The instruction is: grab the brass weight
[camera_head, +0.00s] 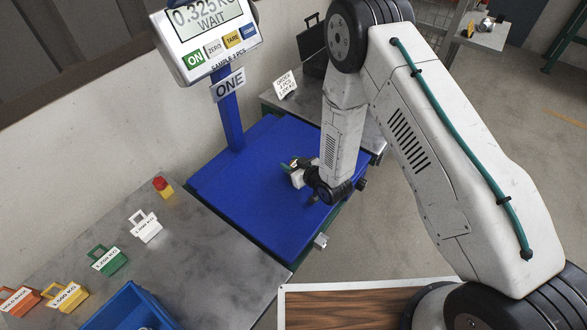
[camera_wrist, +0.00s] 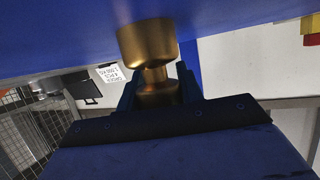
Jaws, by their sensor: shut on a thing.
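The brass weight (camera_wrist: 150,45) shows in the wrist view as a gold, waisted piece with a wide head. My gripper (camera_wrist: 158,90) is shut on its narrower lower part, with one dark finger on each side. In the head view my gripper (camera_head: 312,198) is low over the blue scale platform (camera_head: 235,185), and the weight is mostly hidden by my wrist. The blue surface fills the top of the wrist view, close to the weight's head. I cannot tell whether they touch.
The scale display (camera_head: 205,25) reads 0.325 KG and WAIT. A red and yellow button (camera_head: 162,187) stands left of the platform. White (camera_head: 146,228), green (camera_head: 108,262), yellow (camera_head: 67,298) and orange (camera_head: 20,301) tagged blocks line the grey bench. A blue bin (camera_head: 125,303) is in front.

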